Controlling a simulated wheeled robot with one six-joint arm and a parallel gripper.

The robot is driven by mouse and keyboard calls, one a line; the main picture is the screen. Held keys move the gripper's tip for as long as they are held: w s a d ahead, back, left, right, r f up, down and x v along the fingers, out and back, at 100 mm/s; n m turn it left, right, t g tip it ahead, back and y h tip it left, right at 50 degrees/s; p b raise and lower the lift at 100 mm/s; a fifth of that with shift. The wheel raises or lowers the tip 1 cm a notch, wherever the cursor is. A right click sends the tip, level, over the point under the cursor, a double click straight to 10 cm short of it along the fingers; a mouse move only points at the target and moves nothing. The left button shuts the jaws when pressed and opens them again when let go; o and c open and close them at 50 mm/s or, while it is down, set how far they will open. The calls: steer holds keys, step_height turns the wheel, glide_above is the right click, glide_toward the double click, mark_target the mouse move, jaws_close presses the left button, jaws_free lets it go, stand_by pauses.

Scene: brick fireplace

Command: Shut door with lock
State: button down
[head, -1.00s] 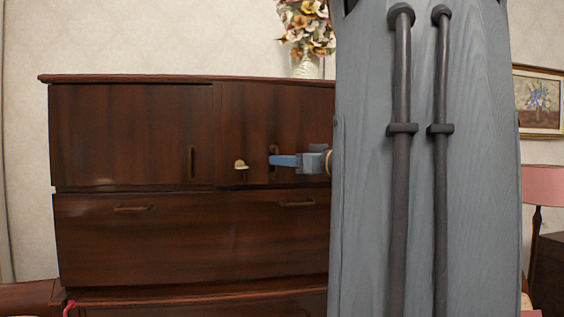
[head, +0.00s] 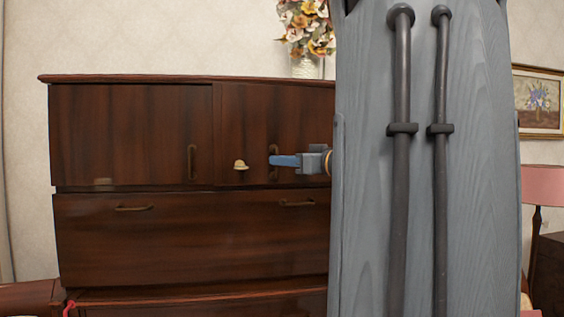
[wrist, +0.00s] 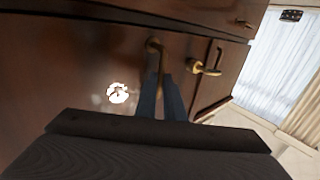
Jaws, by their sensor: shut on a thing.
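A dark reddish-brown wooden cabinet has a left upper door (head: 120,130) and a right upper door (head: 245,115). The right door carries a dark upright handle (head: 273,172) and a brass lock knob (head: 240,165) to its left. The doors look closed or nearly so; I cannot tell if they are fully flush. My gripper (head: 272,160), with blue fingers, is at the right door's handle. The wrist view shows the fingers (wrist: 161,95) shut on this handle (wrist: 154,48), with the lock knob (wrist: 207,69) apart from them.
The left door has its own handle (head: 191,160). A wide drawer (head: 190,250) lies below the doors. A vase of flowers (head: 306,66) stands on or behind the cabinet top. A pink lamp (head: 543,186) is at the right. My grey body hides the cabinet's right part.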

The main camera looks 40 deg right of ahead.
steer(key=w, duration=0.1)
steer(key=w+d+p, duration=0.1)
steer(key=w, duration=0.1)
steer(key=shift+r+p, duration=0.1)
steer(key=shift+p, duration=0.2)
steer(key=c, duration=1.9)
jaws_free()
steer(key=shift+w, duration=0.2)
steer(key=shift+s, duration=0.1)
steer(key=s+d+b, duration=0.1)
steer(key=s, duration=0.6)
steer(key=shift+s+b, duration=0.35)
